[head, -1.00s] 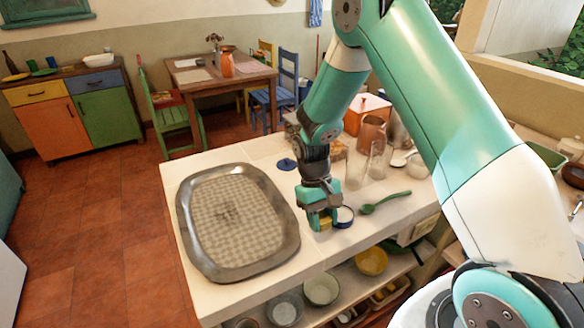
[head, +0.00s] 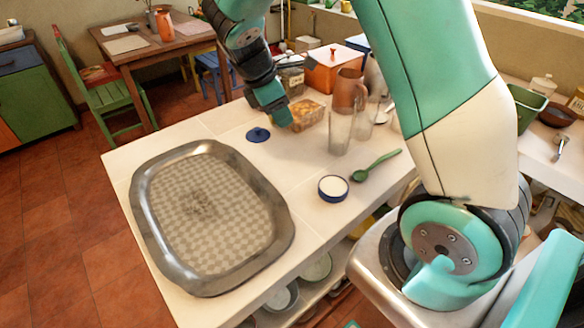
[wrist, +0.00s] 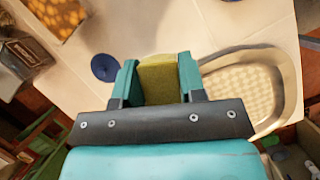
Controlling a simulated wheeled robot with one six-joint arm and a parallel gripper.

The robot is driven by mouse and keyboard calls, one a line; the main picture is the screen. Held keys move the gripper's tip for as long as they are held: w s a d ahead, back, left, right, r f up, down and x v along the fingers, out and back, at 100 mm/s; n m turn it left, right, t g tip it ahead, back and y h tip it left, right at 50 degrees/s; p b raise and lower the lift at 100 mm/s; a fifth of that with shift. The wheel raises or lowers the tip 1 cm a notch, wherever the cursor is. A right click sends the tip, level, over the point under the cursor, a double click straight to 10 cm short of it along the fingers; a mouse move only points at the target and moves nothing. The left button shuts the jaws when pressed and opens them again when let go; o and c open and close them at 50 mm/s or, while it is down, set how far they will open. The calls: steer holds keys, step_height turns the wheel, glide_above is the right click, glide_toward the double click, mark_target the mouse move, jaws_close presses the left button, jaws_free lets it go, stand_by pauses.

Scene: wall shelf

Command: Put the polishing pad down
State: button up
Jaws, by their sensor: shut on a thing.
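My gripper (head: 280,112) is raised above the pale counter (head: 315,206), near the blue lid and the food container. In the wrist view my gripper (wrist: 157,78) is shut on the yellow-green polishing pad (wrist: 160,82), which sits between its teal fingers. The pad cannot be made out in the head view. Bare counter shows beyond the pad in the wrist view.
A large metal tray with a checked base (head: 282,240) lies left on the counter. A blue lid (head: 258,134), glasses (head: 340,132), a blue-rimmed dish (head: 333,188), a green spoon (head: 376,165) and a food container (head: 306,114) stand around. Open counter lies between tray and dish.

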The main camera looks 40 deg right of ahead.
step_height(320, 180, up, 6)
steer(key=d+n+t+b, duration=0.2)
steer(key=d+n+t, duration=0.1)
steer(key=n, duration=0.5)
steer(key=n+b, duration=0.1)
glide_toward(296, 159)
steer(key=x, duration=0.6)
steer(key=shift+d+f, duration=0.1)
steer(key=shift+f, duration=0.2)
steer(key=shift+f, duration=0.15)
steer(key=o, duration=1)
steer(key=shift+c, duration=0.2)
